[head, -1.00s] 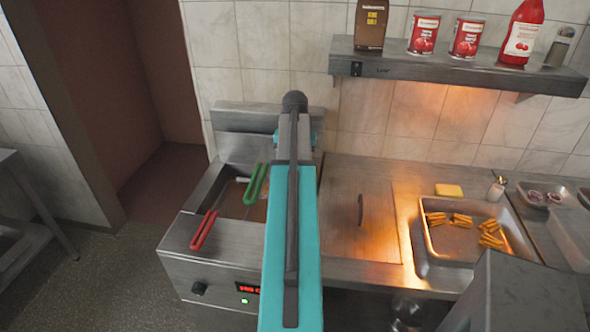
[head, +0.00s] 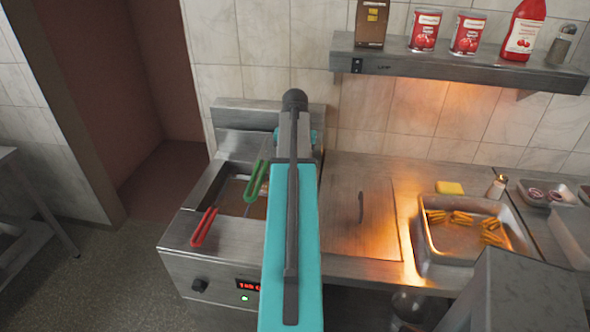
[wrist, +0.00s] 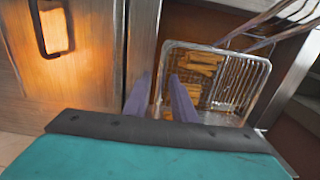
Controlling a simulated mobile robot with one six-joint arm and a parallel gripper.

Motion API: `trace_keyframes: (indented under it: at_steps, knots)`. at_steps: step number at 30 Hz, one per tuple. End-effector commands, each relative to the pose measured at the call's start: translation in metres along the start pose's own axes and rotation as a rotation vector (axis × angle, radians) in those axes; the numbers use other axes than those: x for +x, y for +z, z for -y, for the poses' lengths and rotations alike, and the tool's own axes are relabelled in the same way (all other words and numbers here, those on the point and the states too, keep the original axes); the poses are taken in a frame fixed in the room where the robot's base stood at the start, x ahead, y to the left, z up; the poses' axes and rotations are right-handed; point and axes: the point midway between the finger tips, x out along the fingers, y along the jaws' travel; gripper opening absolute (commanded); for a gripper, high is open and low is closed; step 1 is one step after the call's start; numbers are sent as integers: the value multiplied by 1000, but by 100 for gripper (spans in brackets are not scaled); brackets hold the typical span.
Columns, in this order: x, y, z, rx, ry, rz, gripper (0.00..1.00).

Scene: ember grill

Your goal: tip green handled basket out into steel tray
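The green handle (head: 256,182) of the basket rises from the fryer well in the head view, just left of my arm. The wrist view shows a wire basket (wrist: 243,85) with fries (wrist: 203,68) inside; I take it for the green-handled one, though its grip is not visible there. My gripper (wrist: 160,88) has its two purple fingers apart, one on each side of the basket's near-left rim. Contact with the rim cannot be made out. My arm hides the gripper in the head view. The steel tray (head: 428,258) stands at the right on the counter, with several fries in it.
A red-handled basket (head: 204,228) is left of the green one in the fryer (head: 190,268). A flat lid with a handle (head: 360,208) lies between fryer and tray. A shelf (head: 450,70) with cans and bottles overhangs the counter. A yellow block (head: 449,188) sits behind the tray.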

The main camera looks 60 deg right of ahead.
Motion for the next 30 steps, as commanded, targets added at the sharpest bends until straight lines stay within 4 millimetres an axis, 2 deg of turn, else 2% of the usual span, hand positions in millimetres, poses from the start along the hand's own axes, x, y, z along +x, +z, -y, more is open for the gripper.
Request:
trace_keyframes:
  at_steps: [8, 14, 30]
  knots:
    - [-2, 0, 0, 0, 0, 0, 24]
    - [-12, 0, 0, 0, 0, 0, 24]
    - [-67, 0, -1, 1, 0, 0, 24]
